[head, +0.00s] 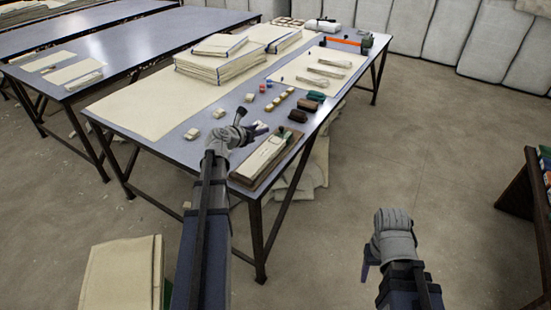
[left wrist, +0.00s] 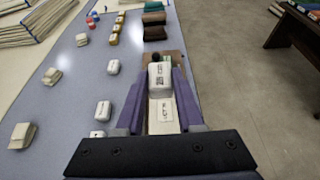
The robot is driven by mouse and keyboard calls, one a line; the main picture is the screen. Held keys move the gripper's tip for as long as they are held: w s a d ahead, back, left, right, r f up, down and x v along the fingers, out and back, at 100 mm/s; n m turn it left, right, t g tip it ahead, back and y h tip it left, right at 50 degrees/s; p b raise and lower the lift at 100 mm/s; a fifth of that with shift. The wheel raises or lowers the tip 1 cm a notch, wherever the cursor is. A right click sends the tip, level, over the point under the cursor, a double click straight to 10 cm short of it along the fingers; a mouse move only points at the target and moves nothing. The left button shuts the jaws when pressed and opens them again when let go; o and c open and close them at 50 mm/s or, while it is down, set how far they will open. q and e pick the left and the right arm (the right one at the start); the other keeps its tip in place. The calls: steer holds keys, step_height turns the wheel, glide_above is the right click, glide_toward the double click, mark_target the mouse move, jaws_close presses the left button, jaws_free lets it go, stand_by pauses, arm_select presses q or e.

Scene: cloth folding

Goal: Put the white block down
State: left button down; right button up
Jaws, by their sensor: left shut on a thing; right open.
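A white block (left wrist: 160,78) with dark print sits between the fingertips of my left gripper (left wrist: 158,88) in the left wrist view. The gripper is shut on it, above a brown tray (left wrist: 174,56) at the table's near right edge. In the head view my left gripper (head: 250,132) is over the table beside that tray (head: 284,154), and its arm hides part of the table. The block (head: 260,128) shows small there. Whether the block touches anything below is unclear. My right gripper (head: 368,264) is open and empty, off the table above the floor.
Several other pale blocks (left wrist: 103,110) stand left of the gripper on the grey table (head: 172,146). Dark green and brown bundles (head: 298,115) and a row of yellow blocks (head: 280,100) lie beyond. Folded cloth stacks (head: 215,66) lie further back. Bare tabletop lies between the pale blocks.

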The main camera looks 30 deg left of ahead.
mark_target(260, 156)
arm_select(q)
steer(key=shift+f+b, duration=5)
steer(key=shift+f, duration=0.1)
steer(key=shift+f, duration=0.25)
steer(key=c, duration=0.5)
jaws_free()
steer(key=shift+r, duration=0.15)
steer(key=shift+c, duration=0.2)
steer(key=shift+r, duration=0.25)
steer(key=p+v, duration=0.4)
steer(key=v, duration=0.6)
steer(key=shift+s+r, duration=0.15)
steer(key=shift+s, duration=0.05)
steer(key=shift+s+r+p, duration=0.2)
steer(key=shift+s+p, duration=0.1)
steer(key=shift+s, duration=0.4)
